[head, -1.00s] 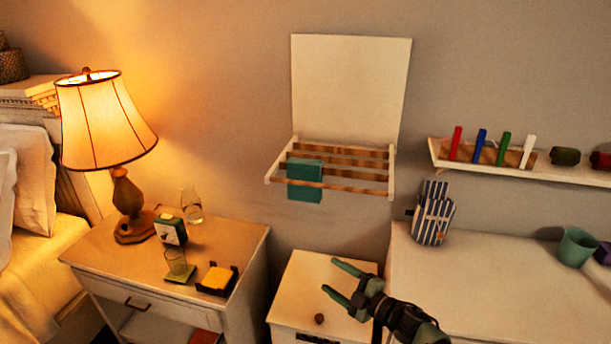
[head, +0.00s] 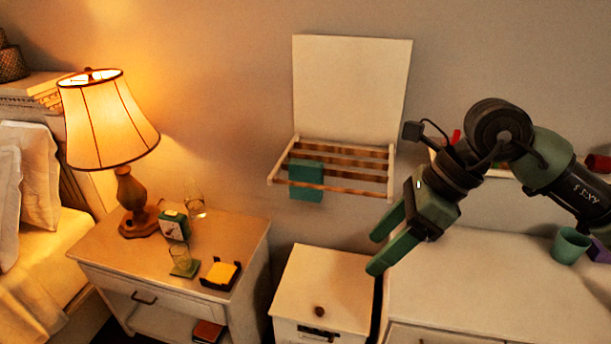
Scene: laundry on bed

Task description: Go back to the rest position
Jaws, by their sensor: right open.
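My right gripper (head: 383,246) is open and empty, in the air in front of the right-hand cabinet. Its green fingers point down and to the left. My left gripper is not in the head view. A teal cloth (head: 306,180) hangs over a bar of the wall drying rack (head: 376,193), to the left of and above my right gripper, apart from it.
A lit lamp (head: 107,120), a clock (head: 174,226), a glass and a yellow-topped holder (head: 221,272) stand on the nightstand (head: 110,252). A small brown knob-like thing (head: 319,311) is on the low white cabinet (head: 325,275). A green cup (head: 570,245) stands on the right cabinet (head: 480,285). The bed (head: 40,265) is at left.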

